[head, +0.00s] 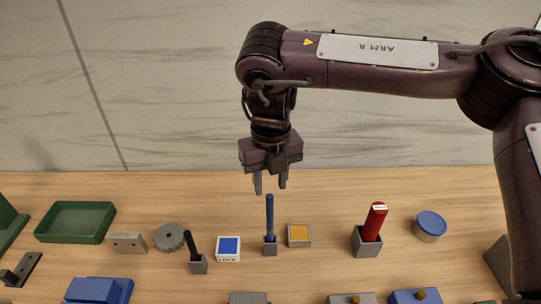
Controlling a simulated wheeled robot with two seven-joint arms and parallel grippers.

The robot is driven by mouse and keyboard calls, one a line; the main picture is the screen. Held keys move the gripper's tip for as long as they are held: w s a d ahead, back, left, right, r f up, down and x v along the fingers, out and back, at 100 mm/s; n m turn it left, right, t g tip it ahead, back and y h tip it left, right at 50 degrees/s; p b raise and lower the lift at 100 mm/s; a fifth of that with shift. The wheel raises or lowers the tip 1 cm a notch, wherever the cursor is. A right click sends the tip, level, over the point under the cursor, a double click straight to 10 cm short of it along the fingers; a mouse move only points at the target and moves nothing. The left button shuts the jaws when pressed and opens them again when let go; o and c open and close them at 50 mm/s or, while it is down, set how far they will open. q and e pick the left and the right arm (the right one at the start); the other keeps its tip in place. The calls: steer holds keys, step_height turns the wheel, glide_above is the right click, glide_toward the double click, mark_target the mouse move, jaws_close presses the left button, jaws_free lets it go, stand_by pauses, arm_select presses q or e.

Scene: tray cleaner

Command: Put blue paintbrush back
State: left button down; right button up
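The blue paintbrush (270,216) stands upright in a small grey holder (270,249) near the middle of the wooden table. Its lower end is hidden inside the holder. My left gripper is not in view.
Close by stand a black-handled item (191,243) in a grey holder, a blue-topped LOCK block (228,248), a yellow-topped block (298,235) and a red item (374,220) in a holder. A green tray (75,238) is left; a blue-lidded round container (430,226) is right.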

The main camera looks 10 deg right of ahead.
step_height(320, 180, up, 8)
steer(key=shift+s+f, duration=0.1)
stand_by(0.5)
